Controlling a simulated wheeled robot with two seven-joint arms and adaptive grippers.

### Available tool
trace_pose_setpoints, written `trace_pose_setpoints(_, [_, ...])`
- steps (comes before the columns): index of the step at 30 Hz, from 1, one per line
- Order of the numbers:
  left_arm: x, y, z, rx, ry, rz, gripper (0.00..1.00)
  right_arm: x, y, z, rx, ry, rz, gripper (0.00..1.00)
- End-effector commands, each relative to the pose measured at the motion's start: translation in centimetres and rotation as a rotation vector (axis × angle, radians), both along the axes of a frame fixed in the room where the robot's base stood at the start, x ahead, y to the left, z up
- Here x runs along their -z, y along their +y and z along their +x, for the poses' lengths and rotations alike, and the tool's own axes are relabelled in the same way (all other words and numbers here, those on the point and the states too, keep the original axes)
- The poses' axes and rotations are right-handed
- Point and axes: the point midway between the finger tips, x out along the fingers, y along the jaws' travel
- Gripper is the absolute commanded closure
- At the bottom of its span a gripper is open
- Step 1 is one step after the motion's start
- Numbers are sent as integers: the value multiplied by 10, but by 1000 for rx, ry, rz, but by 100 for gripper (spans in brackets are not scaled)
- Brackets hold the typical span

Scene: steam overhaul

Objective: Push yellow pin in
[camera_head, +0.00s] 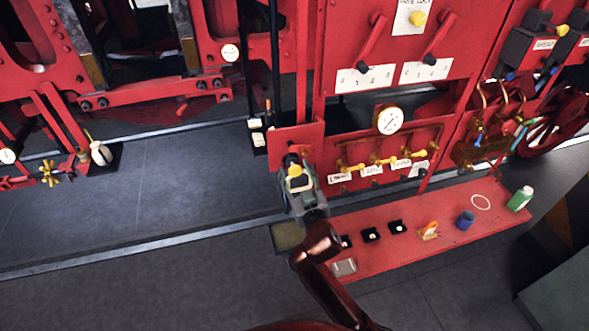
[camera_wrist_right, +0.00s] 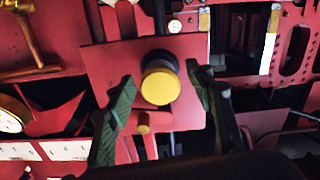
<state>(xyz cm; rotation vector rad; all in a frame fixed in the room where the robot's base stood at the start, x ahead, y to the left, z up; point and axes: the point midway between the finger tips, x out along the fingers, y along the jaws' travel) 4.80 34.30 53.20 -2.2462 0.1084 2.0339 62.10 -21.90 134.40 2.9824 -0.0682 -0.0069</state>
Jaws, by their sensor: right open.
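A yellow round-ended pin (camera_wrist_right: 158,84) with a dark collar stands out from a red plate (camera_wrist_right: 110,62) in the right wrist view. The plate also shows in the head view (camera_head: 283,138), with the yellow end (camera_head: 295,170) by my gripper. My right gripper (camera_head: 297,178) is in front of the plate. In the right wrist view its two dark green fingers (camera_wrist_right: 163,104) are spread on either side of the yellow end, with visible gaps and nothing gripped. A smaller yellow peg (camera_wrist_right: 143,129) sits below the pin. My left gripper is not in view.
A red shelf (camera_head: 400,255) at right holds a blue cup (camera_head: 465,220), a green bottle (camera_head: 520,199) and small black blocks. A gauge (camera_head: 388,120) and brass valves (camera_head: 385,160) are right of the plate. Floor at left is clear.

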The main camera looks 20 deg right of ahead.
Motion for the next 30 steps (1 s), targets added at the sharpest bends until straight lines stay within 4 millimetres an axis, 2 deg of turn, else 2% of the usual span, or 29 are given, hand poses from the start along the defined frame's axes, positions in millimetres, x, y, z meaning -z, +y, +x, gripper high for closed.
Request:
trace_pose_setpoints(9, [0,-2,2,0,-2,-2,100,1,3,-64,-1,1,4,51])
trace_pose_setpoints(15, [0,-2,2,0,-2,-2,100,0,4,-96,0,0,3,51])
trace_pose_setpoints(21, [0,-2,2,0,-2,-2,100,-1,5,-109,0,-1,1,51])
trace_pose_setpoints(30, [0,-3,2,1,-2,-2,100,-1,5,-110,0,-1,1,51])
